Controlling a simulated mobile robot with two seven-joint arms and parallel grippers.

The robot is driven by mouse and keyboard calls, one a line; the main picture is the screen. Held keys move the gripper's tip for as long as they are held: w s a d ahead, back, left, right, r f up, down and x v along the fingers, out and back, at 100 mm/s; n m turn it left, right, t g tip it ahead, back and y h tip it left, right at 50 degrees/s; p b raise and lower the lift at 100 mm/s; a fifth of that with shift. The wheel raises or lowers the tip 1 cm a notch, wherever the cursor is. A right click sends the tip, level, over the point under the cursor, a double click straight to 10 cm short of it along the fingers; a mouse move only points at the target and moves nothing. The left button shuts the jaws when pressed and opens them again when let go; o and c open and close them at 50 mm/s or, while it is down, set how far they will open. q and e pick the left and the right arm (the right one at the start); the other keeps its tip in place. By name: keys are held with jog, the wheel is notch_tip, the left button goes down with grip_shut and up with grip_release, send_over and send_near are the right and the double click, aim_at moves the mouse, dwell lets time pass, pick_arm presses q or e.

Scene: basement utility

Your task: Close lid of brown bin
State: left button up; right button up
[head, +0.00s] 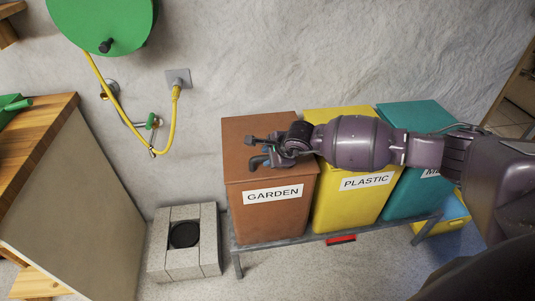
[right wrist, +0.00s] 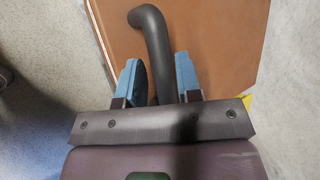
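The brown bin (head: 270,216), labelled GARDEN, stands at the left end of a row of three. Its brown lid (head: 248,128) lies over the top; I see no clear gap at its front edge. My right gripper (head: 257,151) is over the lid, coming from the right and covering part of it. In the right wrist view the brown surface (right wrist: 220,40) fills the upper middle. A dark bent bar (right wrist: 152,40) runs down between the two blue-padded fingers (right wrist: 160,78), which stand apart; contact is unclear. My left gripper is not in view.
The yellow PLASTIC bin (head: 345,205) and a teal bin (head: 405,198) stand to the right on a metal stand (head: 290,239). A stone block (head: 184,265) with a round black opening is at left. A yellow hose (head: 172,125) hangs on the wall behind.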

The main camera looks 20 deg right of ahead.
jog(key=shift+o, duration=1.1)
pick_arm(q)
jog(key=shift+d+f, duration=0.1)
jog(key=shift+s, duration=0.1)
pick_arm(e)
jog(key=shift+s+d+r, duration=0.15)
jog(key=shift+s+r, duration=0.05)
jog(key=shift+r, duration=0.3)
pick_arm(q)
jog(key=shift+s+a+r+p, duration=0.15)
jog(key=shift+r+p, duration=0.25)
jog(key=shift+p, duration=0.2)
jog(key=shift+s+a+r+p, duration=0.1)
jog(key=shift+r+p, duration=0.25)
jog(key=shift+p, duration=0.2)
pick_arm(e)
jog(key=v, duration=0.9)
jog(key=shift+s+r, duration=0.25)
jog(key=shift+s, duration=0.05)
